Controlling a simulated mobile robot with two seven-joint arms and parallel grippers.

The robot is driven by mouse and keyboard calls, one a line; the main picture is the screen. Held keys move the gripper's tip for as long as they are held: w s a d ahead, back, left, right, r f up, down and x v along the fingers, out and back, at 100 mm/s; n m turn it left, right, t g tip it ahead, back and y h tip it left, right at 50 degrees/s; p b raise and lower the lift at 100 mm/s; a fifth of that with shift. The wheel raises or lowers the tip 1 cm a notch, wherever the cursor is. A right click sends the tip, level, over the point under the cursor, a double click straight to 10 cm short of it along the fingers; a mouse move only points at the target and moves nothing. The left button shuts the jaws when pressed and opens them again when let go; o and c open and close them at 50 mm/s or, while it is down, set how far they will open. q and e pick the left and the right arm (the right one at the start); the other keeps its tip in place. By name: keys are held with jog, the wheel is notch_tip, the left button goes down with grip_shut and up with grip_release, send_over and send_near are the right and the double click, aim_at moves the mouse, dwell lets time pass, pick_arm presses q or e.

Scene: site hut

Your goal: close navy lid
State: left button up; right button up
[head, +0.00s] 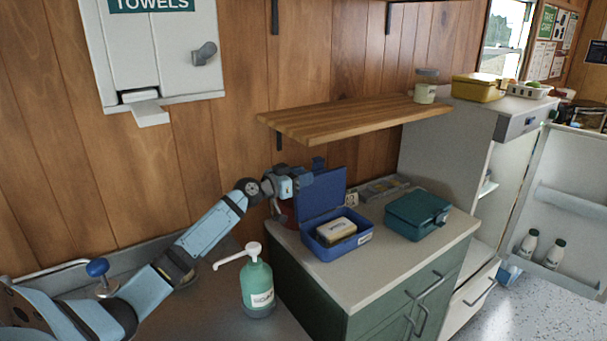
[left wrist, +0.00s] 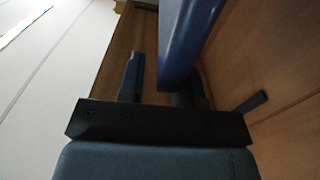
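A navy lunch box (head: 338,250) stands on the counter with its navy lid (head: 322,192) swung up, roughly upright. A tan wrapped item (head: 336,230) lies inside the box. My left gripper (head: 314,172) is at the upper left part of the lid, close to its top edge. In the left wrist view its two fingers (left wrist: 163,80) are apart, and the lid (left wrist: 187,42) reaches in close to the right finger, partly hiding it. I cannot tell whether lid and finger touch. My right gripper is not in view.
A teal closed box (head: 417,215) stands right of the navy box. A wooden shelf (head: 350,117) hangs above the lid. A green pump bottle (head: 257,287) stands at the front left. An open fridge (head: 510,170) is at the right.

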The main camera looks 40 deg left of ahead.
pick_arm(q)
jog(key=shift+w, duration=0.3)
jog(key=shift+d, duration=0.1)
grip_shut()
jog(key=shift+d, duration=0.15)
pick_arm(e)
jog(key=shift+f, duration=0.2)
pick_arm(q)
jog(key=s+d+f+m+b, duration=0.2)
jog(key=d+m, duration=0.5)
jog(key=d, duration=0.1)
jog(key=shift+s+f, duration=0.15)
jog(key=shift+s, duration=0.05)
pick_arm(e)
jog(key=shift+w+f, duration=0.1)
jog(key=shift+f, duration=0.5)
pick_arm(q)
jog(key=shift+d, duration=0.1)
